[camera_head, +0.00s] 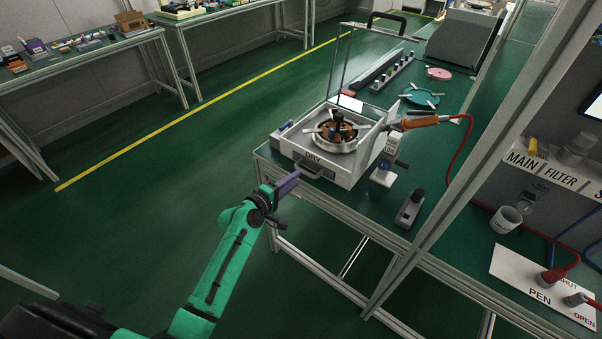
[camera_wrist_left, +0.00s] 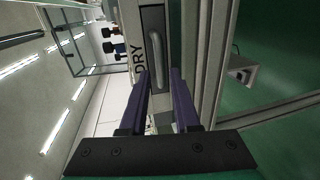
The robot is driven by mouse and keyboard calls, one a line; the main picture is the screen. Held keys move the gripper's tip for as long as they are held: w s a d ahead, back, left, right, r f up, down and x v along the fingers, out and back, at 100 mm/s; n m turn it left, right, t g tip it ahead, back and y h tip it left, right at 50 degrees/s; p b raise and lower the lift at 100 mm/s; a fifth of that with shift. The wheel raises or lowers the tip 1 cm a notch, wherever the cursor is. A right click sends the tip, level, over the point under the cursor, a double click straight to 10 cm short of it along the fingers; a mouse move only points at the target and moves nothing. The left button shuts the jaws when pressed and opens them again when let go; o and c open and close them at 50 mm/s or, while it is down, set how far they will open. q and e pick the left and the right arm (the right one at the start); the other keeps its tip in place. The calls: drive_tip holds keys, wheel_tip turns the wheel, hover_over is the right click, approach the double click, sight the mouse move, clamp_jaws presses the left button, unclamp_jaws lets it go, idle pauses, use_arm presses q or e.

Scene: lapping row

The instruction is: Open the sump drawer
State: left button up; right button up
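The sump drawer front (camera_head: 318,173) is the light lower front of a boxy lapping machine marked DRY, at the near edge of the green bench. Its handle (camera_head: 306,172) is a small bar, which also shows upright in the left wrist view (camera_wrist_left: 155,50). The drawer looks shut. My left gripper (camera_head: 294,179) has purple fingers, reaches up from the left and is just in front of the handle. In the left wrist view its fingers (camera_wrist_left: 160,76) are apart, with the handle's near end lined up with the gap. I cannot tell whether they touch it. My right gripper is not in view.
A round lapping plate (camera_head: 336,137) sits on the machine, with an orange-handled tool (camera_head: 420,120) and red hose to its right. A small grey block (camera_head: 409,210) stands on the bench. A metal frame post (camera_head: 440,215) rises at the right. The green floor at left is clear.

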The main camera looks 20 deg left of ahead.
sight(304, 173)
use_arm(q)
drive_tip(key=x, duration=0.4)
drive_tip(key=shift+w+d, duration=0.15)
drive_tip(key=shift+w, duration=0.2)
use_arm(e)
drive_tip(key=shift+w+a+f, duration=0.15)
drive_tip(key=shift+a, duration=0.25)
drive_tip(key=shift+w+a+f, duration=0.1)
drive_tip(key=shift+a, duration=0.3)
use_arm(q)
clamp_jaws()
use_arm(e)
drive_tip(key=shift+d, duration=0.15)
use_arm(q)
drive_tip(key=shift+f, duration=0.1)
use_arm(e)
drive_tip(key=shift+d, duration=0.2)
